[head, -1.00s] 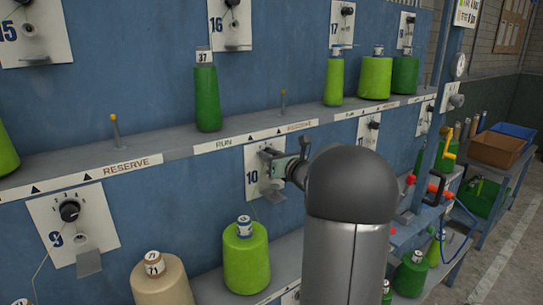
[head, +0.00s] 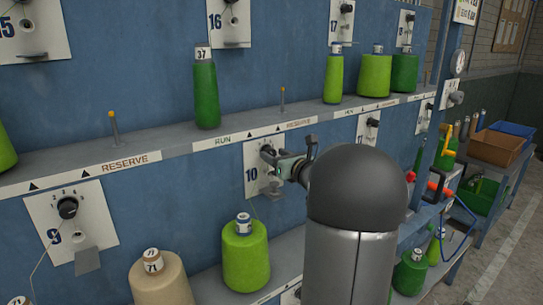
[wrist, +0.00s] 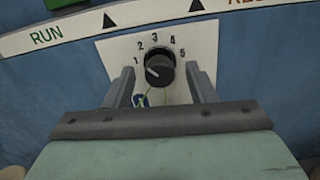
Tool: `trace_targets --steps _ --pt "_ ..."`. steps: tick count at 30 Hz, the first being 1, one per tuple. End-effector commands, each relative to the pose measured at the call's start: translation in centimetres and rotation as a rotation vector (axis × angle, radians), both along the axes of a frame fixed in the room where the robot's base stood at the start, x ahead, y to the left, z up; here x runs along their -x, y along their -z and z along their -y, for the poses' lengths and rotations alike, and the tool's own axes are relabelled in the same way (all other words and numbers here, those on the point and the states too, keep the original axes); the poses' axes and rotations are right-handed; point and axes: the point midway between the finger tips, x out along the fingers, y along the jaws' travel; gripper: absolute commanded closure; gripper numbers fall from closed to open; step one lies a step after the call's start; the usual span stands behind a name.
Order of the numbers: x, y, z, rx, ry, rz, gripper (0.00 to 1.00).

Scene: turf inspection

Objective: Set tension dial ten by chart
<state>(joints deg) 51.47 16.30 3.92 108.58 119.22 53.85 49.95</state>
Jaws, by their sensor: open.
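Dial ten (wrist: 160,65) is a black round knob on a white plate marked 1 to 5. Its pale pointer mark faces lower left, near the 1 side. In the head view its plate (head: 251,176) bears a blue 10, and the knob is partly covered by my gripper (head: 274,168). In the wrist view my gripper (wrist: 160,82) is open, with one finger on each side of the knob's lower part and gaps to it.
A ledge (head: 170,148) with green yarn cones (head: 206,95) and thin pegs runs above the dial. A green cone (head: 245,255) and a beige cone (head: 161,280) stand below. Dial nine (head: 67,208) is at the left. Crates (head: 494,147) stand at the far right.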

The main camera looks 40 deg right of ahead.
Motion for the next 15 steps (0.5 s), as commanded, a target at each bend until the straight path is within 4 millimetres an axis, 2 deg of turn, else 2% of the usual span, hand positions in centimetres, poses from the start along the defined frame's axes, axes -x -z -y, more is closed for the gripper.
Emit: trace_targets --steps 9,15 --pt "8.0 0.2 -0.4 0.001 0.003 0.001 0.49" --pt "12.1 0.2 -0.6 0.000 0.002 0.001 0.49"
